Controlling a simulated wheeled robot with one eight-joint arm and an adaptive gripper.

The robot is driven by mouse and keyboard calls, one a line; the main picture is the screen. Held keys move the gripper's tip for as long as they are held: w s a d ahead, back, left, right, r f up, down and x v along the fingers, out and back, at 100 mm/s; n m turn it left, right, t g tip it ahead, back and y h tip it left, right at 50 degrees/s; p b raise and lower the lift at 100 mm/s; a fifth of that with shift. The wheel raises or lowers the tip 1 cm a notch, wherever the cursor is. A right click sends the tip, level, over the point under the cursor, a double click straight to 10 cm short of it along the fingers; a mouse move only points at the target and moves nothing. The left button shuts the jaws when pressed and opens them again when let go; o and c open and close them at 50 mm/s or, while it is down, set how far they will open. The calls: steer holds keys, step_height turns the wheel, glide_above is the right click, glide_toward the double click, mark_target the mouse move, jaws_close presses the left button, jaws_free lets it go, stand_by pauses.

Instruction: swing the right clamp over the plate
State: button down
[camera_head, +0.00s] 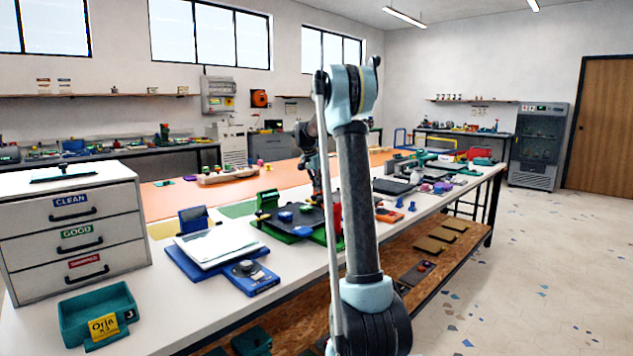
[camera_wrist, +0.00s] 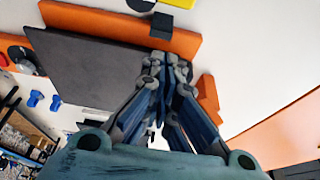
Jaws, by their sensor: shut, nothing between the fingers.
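A dark grey flat plate (camera_wrist: 95,65) lies below my gripper (camera_wrist: 165,68) in the wrist view. An orange strip (camera_wrist: 105,22) runs along its far edge, with a small black block (camera_wrist: 161,24) on it. A separate orange block (camera_wrist: 208,98) sits just right of my fingers; I cannot tell whether it or the black block is part of the right clamp. My fingers are closed together and empty, over the plate's right side. They hide part of that side, and contact cannot be judged. In the head view my arm covers much of this work area.
In the head view a blue tray (camera_head: 262,284), a teal bin (camera_head: 72,318) and a white drawer unit (camera_head: 78,245) stand at the table's left. Small blue pieces (camera_wrist: 36,98) lie left of the plate in the wrist view. The floor at right (camera_head: 540,255) is open.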

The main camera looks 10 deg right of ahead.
steer(key=x, duration=0.3)
steer(key=shift+f, duration=0.15)
steer(key=shift+s+a, duration=0.75)
steer(key=shift+a, duration=0.25)
steer(key=shift+s+a, duration=0.45)
steer(key=shift+a, duration=0.15)
